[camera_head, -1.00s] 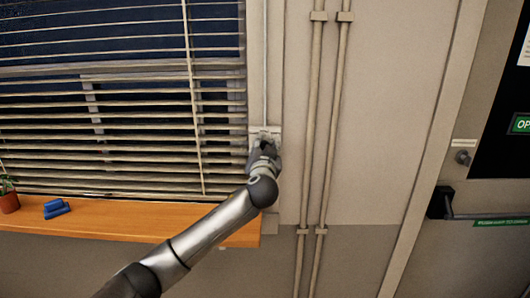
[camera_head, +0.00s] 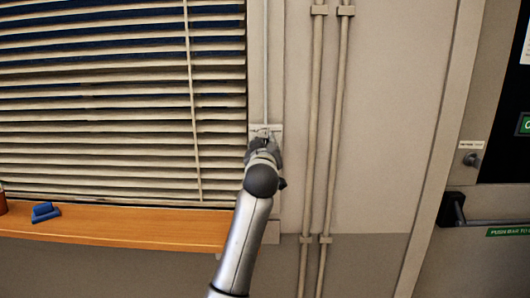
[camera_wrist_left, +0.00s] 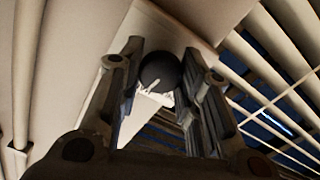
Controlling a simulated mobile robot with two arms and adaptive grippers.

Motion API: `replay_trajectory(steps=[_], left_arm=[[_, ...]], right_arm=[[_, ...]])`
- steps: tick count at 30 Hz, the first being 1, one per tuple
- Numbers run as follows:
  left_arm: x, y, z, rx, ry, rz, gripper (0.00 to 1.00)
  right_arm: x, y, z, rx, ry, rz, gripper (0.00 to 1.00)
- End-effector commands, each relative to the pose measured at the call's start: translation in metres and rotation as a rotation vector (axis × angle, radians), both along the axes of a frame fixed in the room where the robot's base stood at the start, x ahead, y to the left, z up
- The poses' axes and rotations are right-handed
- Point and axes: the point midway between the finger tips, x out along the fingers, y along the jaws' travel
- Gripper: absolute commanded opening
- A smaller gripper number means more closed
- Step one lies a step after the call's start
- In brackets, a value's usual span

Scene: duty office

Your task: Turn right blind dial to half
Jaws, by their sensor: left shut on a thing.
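The right blind dial (camera_wrist_left: 160,70) is a dark round knob with a light pointer mark, on a pale plate (camera_head: 266,130) beside the window. My left gripper (camera_head: 264,146) is at the plate and hides the dial in the head view. In the left wrist view, the fingers of my left gripper (camera_wrist_left: 163,92) stand on both sides of the knob and are shut on it. The blind (camera_head: 110,110) hangs in the window with its slats tilted and narrow dark gaps between them. My right gripper is not in view.
A wooden sill (camera_head: 120,226) runs below the blind, with a blue object (camera_head: 45,211) on it. Two vertical pipes (camera_head: 322,120) run up the wall right of the dial. A door with a push bar (camera_head: 490,223) is at the far right.

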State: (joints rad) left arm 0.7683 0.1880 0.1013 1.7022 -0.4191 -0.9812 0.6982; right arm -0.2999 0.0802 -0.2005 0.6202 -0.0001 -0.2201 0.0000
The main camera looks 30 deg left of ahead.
Motion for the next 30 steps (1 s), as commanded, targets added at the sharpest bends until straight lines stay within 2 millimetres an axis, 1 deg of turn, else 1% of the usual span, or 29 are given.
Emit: replay_trajectory(steps=[1,9,25,26,30], left_arm=[[0.0005,-0.001,-0.0029,-0.027,-0.012,-0.001,0.08],[0.0,0.0001,-0.0013,-0.101,-0.059,0.0,0.08],[-0.0001,0.0004,-0.0005,-0.117,-0.07,0.001,0.08],[-0.0001,0.0004,-0.0005,-0.117,-0.07,0.001,0.35],[-0.0002,0.0005,-0.0003,-0.116,-0.071,0.001,0.53]], right_arm=[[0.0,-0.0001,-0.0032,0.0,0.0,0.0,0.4],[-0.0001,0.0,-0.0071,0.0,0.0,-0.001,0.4],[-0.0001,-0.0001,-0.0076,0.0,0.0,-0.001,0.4],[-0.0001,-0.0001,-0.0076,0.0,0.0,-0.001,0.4],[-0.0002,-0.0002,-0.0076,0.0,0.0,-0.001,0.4]])
